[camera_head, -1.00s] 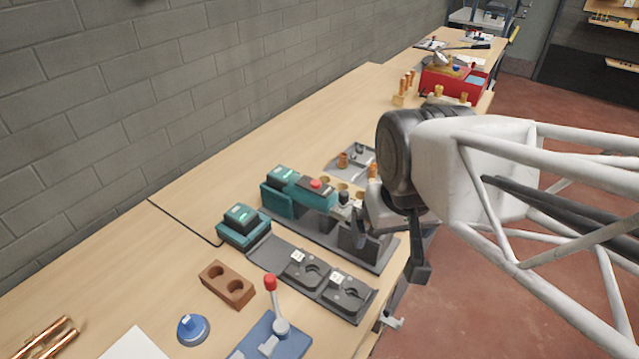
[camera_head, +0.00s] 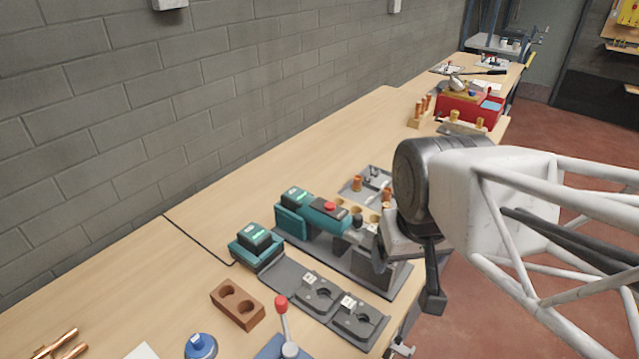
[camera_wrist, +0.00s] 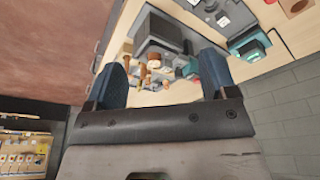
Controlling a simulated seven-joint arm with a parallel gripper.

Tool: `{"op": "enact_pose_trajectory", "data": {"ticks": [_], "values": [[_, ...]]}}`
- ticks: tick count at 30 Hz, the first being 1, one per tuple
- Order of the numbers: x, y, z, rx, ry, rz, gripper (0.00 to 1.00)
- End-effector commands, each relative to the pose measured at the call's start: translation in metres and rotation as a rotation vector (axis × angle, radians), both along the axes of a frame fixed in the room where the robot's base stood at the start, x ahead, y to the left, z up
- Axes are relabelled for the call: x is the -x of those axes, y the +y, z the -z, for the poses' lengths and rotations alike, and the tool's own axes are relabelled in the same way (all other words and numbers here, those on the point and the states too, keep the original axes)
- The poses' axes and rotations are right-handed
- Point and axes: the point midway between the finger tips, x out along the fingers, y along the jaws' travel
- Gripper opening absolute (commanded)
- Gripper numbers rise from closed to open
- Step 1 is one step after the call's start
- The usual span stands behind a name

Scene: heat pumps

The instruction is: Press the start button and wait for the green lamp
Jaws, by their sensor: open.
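A teal machine (camera_head: 312,214) stands on a dark base at mid-bench. It has a red button (camera_head: 330,207) on top and a green-lit display (camera_head: 297,196) at its left end. I cannot tell which control is the start button, or make out a separate green lamp. A smaller teal unit (camera_head: 256,247) with a green-lit display stands to its left. My gripper (camera_wrist: 163,76) is open and empty, with two blue-padded fingers apart. In the head view my arm hangs at the machine's right end and hides part of it.
Copper fittings (camera_head: 358,184) sit behind the machine. A red box (camera_head: 468,108) stands far back. Bare bench (camera_head: 220,210) lies along the wall.

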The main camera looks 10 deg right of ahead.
Motion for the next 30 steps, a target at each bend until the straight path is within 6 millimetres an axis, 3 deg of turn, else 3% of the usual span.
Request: {"op": "enact_pose_trajectory", "data": {"ticks": [2,15,30], "values": [[0.0,0.0,0.0,0.0,0.0,0.0,0.66],[0.0,0.0,0.0,0.0,0.0,0.0,0.0],[0.0,0.0,0.0,0.0,0.0,0.0,0.0]]}}
